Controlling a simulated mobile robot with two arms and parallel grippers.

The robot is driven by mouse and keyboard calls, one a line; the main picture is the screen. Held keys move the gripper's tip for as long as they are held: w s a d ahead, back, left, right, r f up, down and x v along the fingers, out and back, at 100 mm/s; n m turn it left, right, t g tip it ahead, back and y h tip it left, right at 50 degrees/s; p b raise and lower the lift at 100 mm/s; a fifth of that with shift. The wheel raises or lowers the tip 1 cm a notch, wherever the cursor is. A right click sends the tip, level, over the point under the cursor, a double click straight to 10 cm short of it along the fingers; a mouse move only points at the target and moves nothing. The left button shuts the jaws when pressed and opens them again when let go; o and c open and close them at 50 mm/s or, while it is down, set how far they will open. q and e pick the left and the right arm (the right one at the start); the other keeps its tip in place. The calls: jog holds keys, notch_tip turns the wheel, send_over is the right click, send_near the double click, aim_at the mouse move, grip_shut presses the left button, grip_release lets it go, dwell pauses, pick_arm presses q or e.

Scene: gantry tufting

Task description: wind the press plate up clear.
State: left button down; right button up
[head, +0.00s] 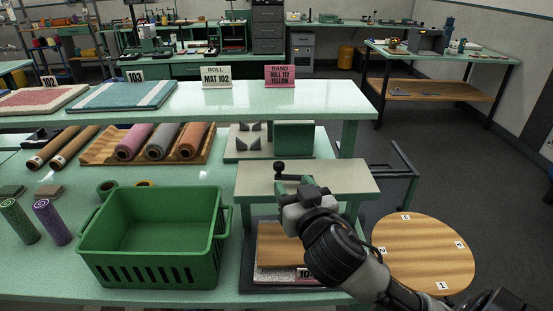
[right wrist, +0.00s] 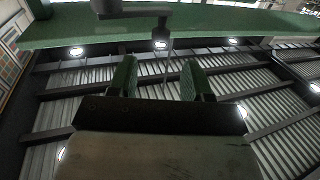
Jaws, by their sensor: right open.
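The press stands at the front right of the bench, with a pale top beam (head: 345,181) on green posts. A dark crank with a round black knob (head: 279,166) sits on top of the beam. Below it, the brown wooden press plate (head: 277,247) lies over a mat with a pink label; my right arm hides part of both. My right gripper (head: 307,185) is at the crank, right of the knob. In the right wrist view the open jaws (right wrist: 159,78) point towards a dark crank part (right wrist: 135,10) and a thin rod. Contact is unclear. My left gripper is out of view.
A green basket (head: 150,240) stands left of the press. Rolls on a wooden rack (head: 110,150) and a raised shelf (head: 220,102) lie behind. A round wooden table (head: 430,250) with numbered tags is to the right. Open floor lies beyond it.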

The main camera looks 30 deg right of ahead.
aim_at(278, 162)
jog(key=p+x, duration=0.1)
jog(key=x, duration=0.3)
jog(key=p+x, duration=0.2)
jog(key=x, duration=0.3)
jog(key=shift+w+r, duration=0.2)
jog(key=shift+w, duration=0.1)
jog(key=shift+w+d+f, duration=0.1)
jog(key=shift+w+d, duration=0.1)
jog(key=shift+w, duration=0.3)
grip_shut()
